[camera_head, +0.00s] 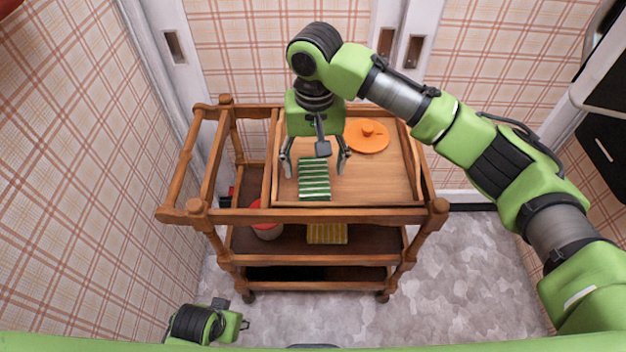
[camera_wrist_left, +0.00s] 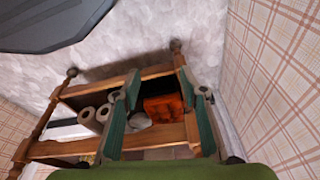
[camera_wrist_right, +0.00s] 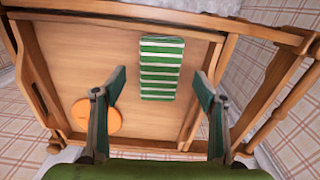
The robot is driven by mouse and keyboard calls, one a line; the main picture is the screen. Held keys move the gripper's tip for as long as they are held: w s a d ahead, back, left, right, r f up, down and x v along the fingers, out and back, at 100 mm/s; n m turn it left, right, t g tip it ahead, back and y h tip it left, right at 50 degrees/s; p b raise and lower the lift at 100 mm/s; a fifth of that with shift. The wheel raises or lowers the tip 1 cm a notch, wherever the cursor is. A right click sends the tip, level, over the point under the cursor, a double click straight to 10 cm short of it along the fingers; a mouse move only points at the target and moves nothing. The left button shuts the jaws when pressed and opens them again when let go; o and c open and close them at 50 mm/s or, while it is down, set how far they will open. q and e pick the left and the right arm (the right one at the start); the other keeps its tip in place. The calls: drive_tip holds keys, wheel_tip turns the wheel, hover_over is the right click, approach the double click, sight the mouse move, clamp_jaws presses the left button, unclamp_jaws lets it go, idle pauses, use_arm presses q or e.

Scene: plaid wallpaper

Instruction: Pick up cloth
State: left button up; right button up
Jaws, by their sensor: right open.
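A green and white striped cloth (camera_head: 314,180) lies flat, folded into a rectangle, on the top tray of a wooden cart (camera_head: 375,185). It also shows in the right wrist view (camera_wrist_right: 161,68), beyond the fingertips and between their lines. My right gripper (camera_head: 315,168) is open and empty above the cloth, its fingers to either side of the cloth's far end; in its wrist view the fingers (camera_wrist_right: 162,85) are spread wide. My left gripper is low at the front left in the head view, mostly cut off; its wrist view shows its two fingers (camera_wrist_left: 160,100) spread apart with nothing between them.
An orange round lid (camera_head: 367,137) lies on the tray to the right of the cloth. A yellow striped cloth (camera_head: 327,233) and a red-topped container (camera_head: 266,222) are on the shelf below. Wooden rails edge the cart. Grey floor (camera_head: 465,275) is clear at right.

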sight(314, 181)
wheel_tip(314, 181, down, 5)
drive_tip(key=shift+w+a+r+b, duration=0.1)
drive_tip(key=shift+b, duration=0.7)
drive_tip(key=shift+f, duration=0.45)
use_arm(q)
drive_tip(key=w+v, duration=0.1)
drive_tip(key=v, duration=0.5)
drive_tip(key=shift+w, duration=0.3)
use_arm(e)
drive_tip(key=c, duration=1.2)
